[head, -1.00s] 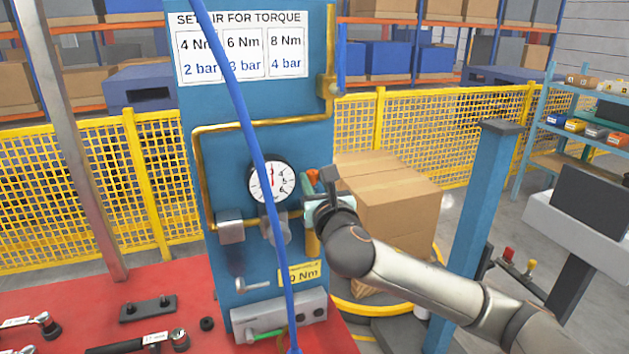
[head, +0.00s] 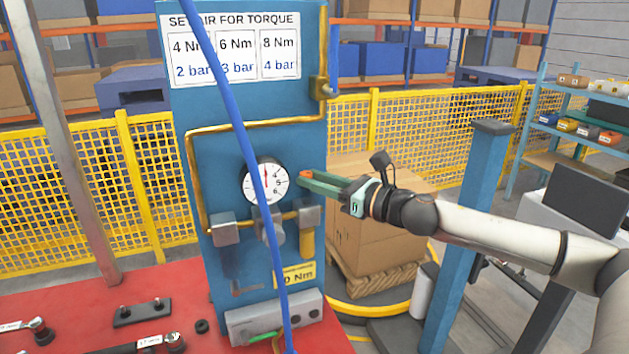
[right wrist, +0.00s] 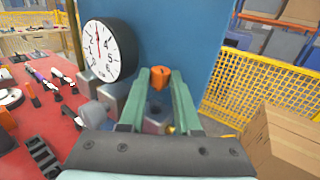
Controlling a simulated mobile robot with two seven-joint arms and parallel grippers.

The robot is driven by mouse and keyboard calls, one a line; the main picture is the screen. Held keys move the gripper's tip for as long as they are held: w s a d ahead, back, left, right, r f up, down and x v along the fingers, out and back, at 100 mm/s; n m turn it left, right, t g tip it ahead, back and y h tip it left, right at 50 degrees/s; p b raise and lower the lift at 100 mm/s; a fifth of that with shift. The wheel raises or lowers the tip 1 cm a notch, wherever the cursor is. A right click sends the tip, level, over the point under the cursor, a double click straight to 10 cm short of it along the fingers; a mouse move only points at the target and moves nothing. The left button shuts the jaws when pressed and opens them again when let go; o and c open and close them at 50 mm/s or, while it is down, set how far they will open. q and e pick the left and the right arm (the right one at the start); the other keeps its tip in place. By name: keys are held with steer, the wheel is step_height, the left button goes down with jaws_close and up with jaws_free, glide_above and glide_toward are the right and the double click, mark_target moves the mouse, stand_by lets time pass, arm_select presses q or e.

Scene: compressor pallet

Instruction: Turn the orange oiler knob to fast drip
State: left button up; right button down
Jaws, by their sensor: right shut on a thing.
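The orange oiler knob (right wrist: 160,77) sits between the tips of my right gripper in the right wrist view. In the head view a small part of the orange knob (head: 306,175) shows at the fingertips of my right gripper (head: 308,181). The green fingers come in from the right, in front of the blue panel (head: 215,165), and are shut on the knob. The oiler (head: 308,215) hangs below, with a grey block and a yellowish bowl. Any drip marking on the knob is too small to read. My left gripper is not in view.
A round pressure gauge (head: 264,182) is just left of the knob. A blue hose (head: 240,110) hangs across the panel. A cardboard box (head: 375,225) on a pallet stands behind my right arm. A blue post (head: 470,220) stands to the right. A red bench (head: 100,310) holds tools.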

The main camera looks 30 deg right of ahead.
steer(key=shift+w+d+r+n+g+y, duration=0.1)
steer(key=shift+n+g+y, duration=0.2)
steer(key=shift+n+y, duration=0.3)
steer(key=c, duration=0.9)
jaws_free()
steer(key=shift+d+f+b, duration=0.15)
steer(key=shift+f+b, duration=0.15)
steer(key=shift+b, duration=0.25)
arm_select(q)
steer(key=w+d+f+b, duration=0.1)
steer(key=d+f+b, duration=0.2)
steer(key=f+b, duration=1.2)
steer(key=b, duration=0.3)
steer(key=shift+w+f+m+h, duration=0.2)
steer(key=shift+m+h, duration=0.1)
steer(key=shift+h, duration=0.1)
arm_select(e)
steer(key=v, duration=1.2)
steer(key=shift+r, duration=0.25)
